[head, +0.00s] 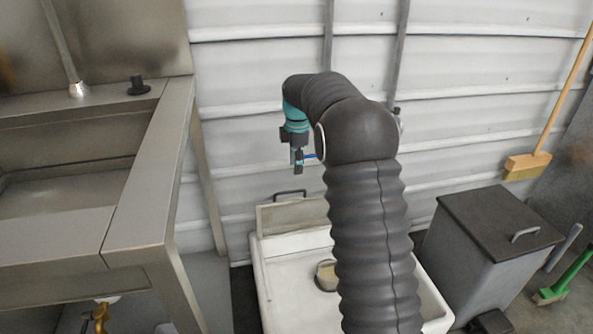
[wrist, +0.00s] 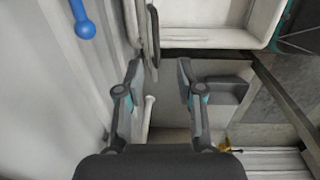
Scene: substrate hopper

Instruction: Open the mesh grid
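The mesh grid (head: 292,216) shows in the head view as a pale panel with a dark handle (head: 290,193) on its top edge. It stands raised at the back of the white basin (head: 258,275), near the wall; my arm hides its right part. In the wrist view a narrow panel that looks like the grid (wrist: 150,32) is seen nearly edge-on, beside the white basin (wrist: 215,38). My gripper (head: 297,163) points down above the grid, apart from it. In the wrist view my gripper (wrist: 159,70) is open, with nothing between its fingers.
A steel sink bench (head: 150,200) stands at left. A grey lidded bin (head: 485,245) stands right of the basin. A broom (head: 530,165) leans on the white wall (head: 480,60). A small round container (head: 326,276) lies in the basin. A blue rounded object (wrist: 85,28) shows in the wrist view.

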